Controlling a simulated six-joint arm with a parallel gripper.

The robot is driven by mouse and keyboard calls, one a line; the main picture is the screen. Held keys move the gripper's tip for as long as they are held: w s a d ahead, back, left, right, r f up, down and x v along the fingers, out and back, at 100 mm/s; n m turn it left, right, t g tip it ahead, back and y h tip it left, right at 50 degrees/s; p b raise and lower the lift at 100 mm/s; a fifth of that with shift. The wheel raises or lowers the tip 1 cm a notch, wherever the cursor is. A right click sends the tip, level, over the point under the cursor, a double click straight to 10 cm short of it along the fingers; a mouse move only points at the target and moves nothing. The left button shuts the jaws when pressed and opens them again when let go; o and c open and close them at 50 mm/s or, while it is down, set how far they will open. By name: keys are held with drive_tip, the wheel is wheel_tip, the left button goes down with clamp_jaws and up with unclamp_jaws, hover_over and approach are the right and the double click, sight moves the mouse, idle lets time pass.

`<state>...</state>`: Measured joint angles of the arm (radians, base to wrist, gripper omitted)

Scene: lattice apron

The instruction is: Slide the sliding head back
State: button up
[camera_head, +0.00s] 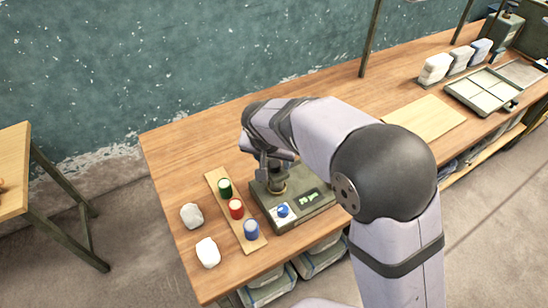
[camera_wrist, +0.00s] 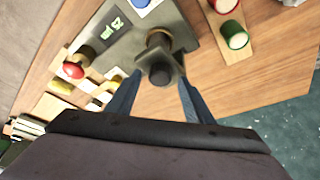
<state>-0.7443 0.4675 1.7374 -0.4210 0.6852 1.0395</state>
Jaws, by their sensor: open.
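A grey-green machine (camera_head: 300,207) stands on the wooden bench with a green-lit display (camera_head: 308,198) and a blue knob (camera_head: 283,210) on its front. A dark upright part with a grey collar, which looks like the sliding head (camera_wrist: 160,66), rises from its body; it shows partly in the head view (camera_head: 277,184) below my wrist. My gripper (camera_wrist: 158,98) is open, its two blue-grey fingers spread on either side of this part. I cannot tell whether the fingers touch it. The arm hides some of the machine in the head view.
A wooden strip (camera_head: 232,207) left of the machine holds green, red and blue cylinders. Two white lumps (camera_head: 200,235) lie further left. A red button (camera_wrist: 74,69) shows beside the machine. A wooden board (camera_head: 425,117) and tray (camera_head: 484,91) lie to the right.

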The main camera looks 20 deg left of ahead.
drive_tip(key=shift+w+f, duration=0.1)
drive_tip(key=shift+f, duration=0.2)
clamp_jaws()
drive_tip(key=w+d, duration=0.6)
drive_tip(key=shift+w, duration=0.2)
drive_tip(key=shift+d+r, duration=0.1)
drive_tip(key=shift+d, duration=0.05)
drive_tip(key=shift+c, duration=0.5)
unclamp_jaws()
drive_tip(key=shift+o, duration=0.5)
drive_tip(key=shift+w+d, duration=0.1)
